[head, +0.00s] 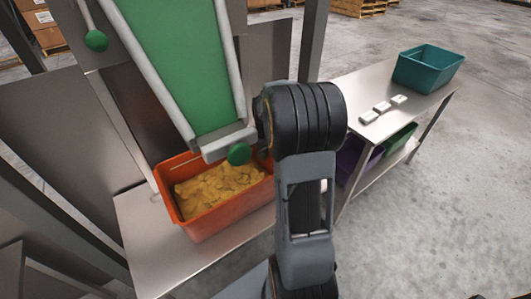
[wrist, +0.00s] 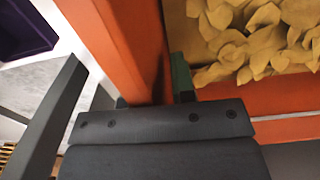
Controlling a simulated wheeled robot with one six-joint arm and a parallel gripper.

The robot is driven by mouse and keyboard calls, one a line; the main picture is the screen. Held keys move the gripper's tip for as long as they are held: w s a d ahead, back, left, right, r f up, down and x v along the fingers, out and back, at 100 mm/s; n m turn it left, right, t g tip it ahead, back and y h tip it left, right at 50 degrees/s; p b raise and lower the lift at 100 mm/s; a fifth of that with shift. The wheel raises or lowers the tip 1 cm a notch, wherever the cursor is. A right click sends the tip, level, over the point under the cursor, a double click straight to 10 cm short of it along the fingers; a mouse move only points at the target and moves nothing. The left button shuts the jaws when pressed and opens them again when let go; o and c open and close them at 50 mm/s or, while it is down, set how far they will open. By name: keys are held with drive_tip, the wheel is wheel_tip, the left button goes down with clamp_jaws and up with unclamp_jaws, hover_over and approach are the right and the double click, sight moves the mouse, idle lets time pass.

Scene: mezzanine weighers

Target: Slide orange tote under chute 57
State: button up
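The orange tote (head: 225,222) stands on a steel bench, filled with yellow chips (head: 215,190). The lower end of a green-belted chute (head: 185,70) with metal rails overhangs its back part; no number is readable on it. My gripper is hidden behind my own arm in the head view, at the tote's right end. In the wrist view my gripper (wrist: 122,75) is open, with its fingers on either side of the tote's orange wall. A gap shows between the left finger and the wall; the right finger is on the chip side, close to the wall.
A steel bench (head: 172,262) carries the tote. Green knobs (head: 238,154) hang near the chute.

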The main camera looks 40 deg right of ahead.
clamp_jaws()
drive_tip(key=shift+s, duration=0.1)
drive_tip(key=shift+s+a, duration=0.1)
drive_tip(key=shift+s, duration=0.6)
drive_tip(key=shift+o, duration=2)
unclamp_jaws()
drive_tip(key=shift+a, duration=0.1)
wheel_tip(320, 180, up, 14)
drive_tip(key=p, duration=0.3)
drive_tip(key=shift+f, duration=0.15)
